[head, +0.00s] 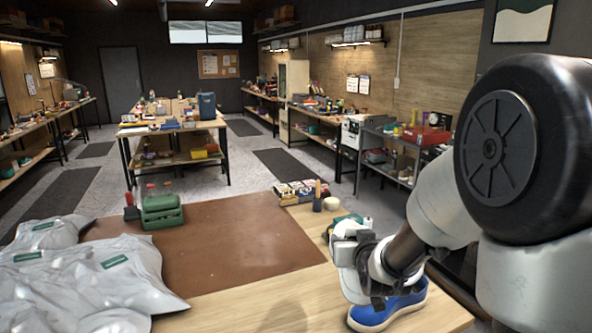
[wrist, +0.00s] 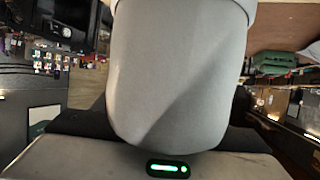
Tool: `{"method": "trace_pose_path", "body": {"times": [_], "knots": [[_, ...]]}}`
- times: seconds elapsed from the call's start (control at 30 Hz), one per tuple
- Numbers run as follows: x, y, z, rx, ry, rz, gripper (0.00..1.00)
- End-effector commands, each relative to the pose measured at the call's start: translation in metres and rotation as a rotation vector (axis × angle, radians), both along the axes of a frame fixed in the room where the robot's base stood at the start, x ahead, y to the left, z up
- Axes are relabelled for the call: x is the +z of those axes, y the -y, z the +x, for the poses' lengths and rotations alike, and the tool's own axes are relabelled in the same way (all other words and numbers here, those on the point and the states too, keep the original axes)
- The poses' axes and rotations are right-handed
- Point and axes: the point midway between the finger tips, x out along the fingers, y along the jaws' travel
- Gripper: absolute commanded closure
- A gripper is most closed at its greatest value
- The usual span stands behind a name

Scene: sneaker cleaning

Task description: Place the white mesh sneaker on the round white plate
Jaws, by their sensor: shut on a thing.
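My gripper (head: 372,284) is low over the front right of the wooden table, its dark parts partly in view. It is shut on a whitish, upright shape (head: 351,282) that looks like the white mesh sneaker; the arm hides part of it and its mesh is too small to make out. A blue shoe with a pale sole (head: 390,309) lies on the table just below and right, partly covered by the gripper. I cannot tell whether the two touch. I cannot make out the round white plate. In the wrist view a large grey rounded form fills the middle.
A brown mat (head: 225,245) covers much of the table. Grey plastic bags (head: 85,275) lie at left. A green toolbox (head: 162,211) stands at the mat's far edge. Small boxes (head: 297,192) and a dark brush holder (head: 318,201) stand at the back. The mat's middle is clear.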

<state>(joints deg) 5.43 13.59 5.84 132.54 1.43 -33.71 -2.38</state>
Motion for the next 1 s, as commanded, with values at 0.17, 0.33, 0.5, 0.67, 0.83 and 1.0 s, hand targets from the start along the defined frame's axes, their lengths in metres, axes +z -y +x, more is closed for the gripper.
{"method": "trace_pose_path", "body": {"times": [0.17,0.33,0.5,0.67,0.83,1.0], "knots": [[-0.046,0.0,-0.014,0.0,-0.013,0.0,0.74],[-0.099,0.0,-0.04,0.0,-0.012,0.001,0.74],[-0.126,0.0,-0.061,0.0,-0.005,0.001,0.74],[-0.13,-0.001,-0.066,0.001,0.0,-0.001,0.74],[-0.13,-0.001,-0.066,0.003,0.001,-0.001,0.74],[-0.129,-0.001,-0.066,0.002,0.001,0.001,0.74]]}}
